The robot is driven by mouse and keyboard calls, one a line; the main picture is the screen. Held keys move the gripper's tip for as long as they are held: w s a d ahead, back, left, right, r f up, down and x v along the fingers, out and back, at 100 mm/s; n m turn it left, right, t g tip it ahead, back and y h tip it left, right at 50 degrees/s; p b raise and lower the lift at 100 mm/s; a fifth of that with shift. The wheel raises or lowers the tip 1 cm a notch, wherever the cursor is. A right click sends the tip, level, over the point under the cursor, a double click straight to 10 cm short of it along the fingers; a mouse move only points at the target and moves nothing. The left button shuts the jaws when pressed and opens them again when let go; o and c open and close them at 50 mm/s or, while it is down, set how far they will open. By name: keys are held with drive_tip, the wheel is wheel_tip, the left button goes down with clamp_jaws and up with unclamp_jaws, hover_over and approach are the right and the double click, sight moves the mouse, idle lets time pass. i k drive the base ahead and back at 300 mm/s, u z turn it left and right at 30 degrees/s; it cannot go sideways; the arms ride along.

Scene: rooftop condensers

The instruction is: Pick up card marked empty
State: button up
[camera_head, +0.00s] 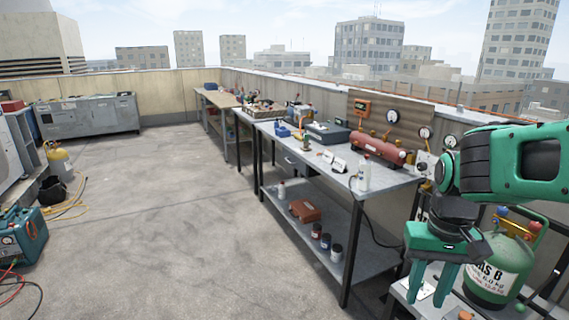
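My gripper (427,297) hangs at the lower right with its two green fingers pointing down and spread apart. A small white patch (426,290) shows between and behind the fingers, low over a grey surface. It may be a card, but I cannot tell, and I see no grip on it. Two small white cards stand on the grey workbench: one card (327,156) and, to its right, another card (340,164). Their markings are too small to read, so I cannot tell which is marked empty. My gripper is apart from both, to their lower right.
The workbench (385,181) also holds a red tank (378,150), a white bottle (364,174) and gauges behind. A green gas cylinder (490,270) stands right beside my gripper. Jars and a brown case (305,210) are on the lower shelf. The floor at left centre is clear.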

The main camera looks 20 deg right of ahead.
sight(328, 156)
drive_tip(key=u, duration=1.2)
drive_tip(key=i, duration=2.45)
drive_tip(key=z, duration=2.8)
drive_tip(key=i, duration=0.8)
drive_tip(key=z, duration=0.05)
